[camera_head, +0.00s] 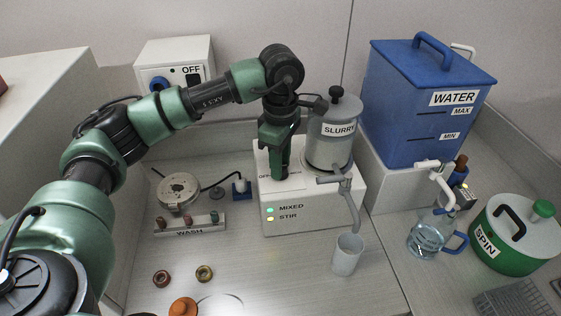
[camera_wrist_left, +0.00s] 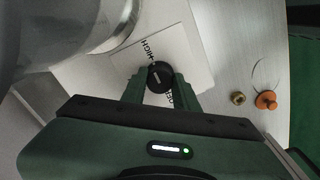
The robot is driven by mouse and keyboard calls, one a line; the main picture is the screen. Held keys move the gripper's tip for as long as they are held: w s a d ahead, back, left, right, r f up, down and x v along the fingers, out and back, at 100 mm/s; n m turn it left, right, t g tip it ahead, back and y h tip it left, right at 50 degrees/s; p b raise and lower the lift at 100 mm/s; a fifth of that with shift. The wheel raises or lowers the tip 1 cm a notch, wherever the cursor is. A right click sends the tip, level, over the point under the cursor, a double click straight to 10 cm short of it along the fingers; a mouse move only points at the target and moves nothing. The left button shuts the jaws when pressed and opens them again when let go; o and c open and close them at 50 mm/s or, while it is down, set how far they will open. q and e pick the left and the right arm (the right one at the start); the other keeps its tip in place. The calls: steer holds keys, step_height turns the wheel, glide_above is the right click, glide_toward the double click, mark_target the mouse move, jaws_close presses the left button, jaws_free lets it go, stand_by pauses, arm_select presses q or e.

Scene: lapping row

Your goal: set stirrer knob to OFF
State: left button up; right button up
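The stirrer knob (camera_wrist_left: 159,77) is round and black with a pale mark, on the top plate of the white stirrer base (camera_head: 318,212). In the left wrist view, the lettering HIGH shows above-left of it; other lettering is partly hidden by a finger. My left gripper (camera_wrist_left: 160,88) points down with one finger on each side of the knob, and both appear to touch it. In the head view my left gripper (camera_head: 280,172) hides the knob. On the base front, the MIXED lamp (camera_head: 270,210) glows green and the STIR lamp (camera_head: 270,219) glows yellowish. My right gripper is out of view.
The grey SLURRY tank (camera_head: 331,145) stands close right of my left gripper, with a cup (camera_head: 347,255) below its spout. A blue WATER tank (camera_head: 417,110), glass jug (camera_head: 427,235) and green SPIN pot (camera_head: 497,245) stand right. The WASH rack (camera_head: 188,223) is left.

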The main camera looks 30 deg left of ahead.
arm_select(q)
jaws_close()
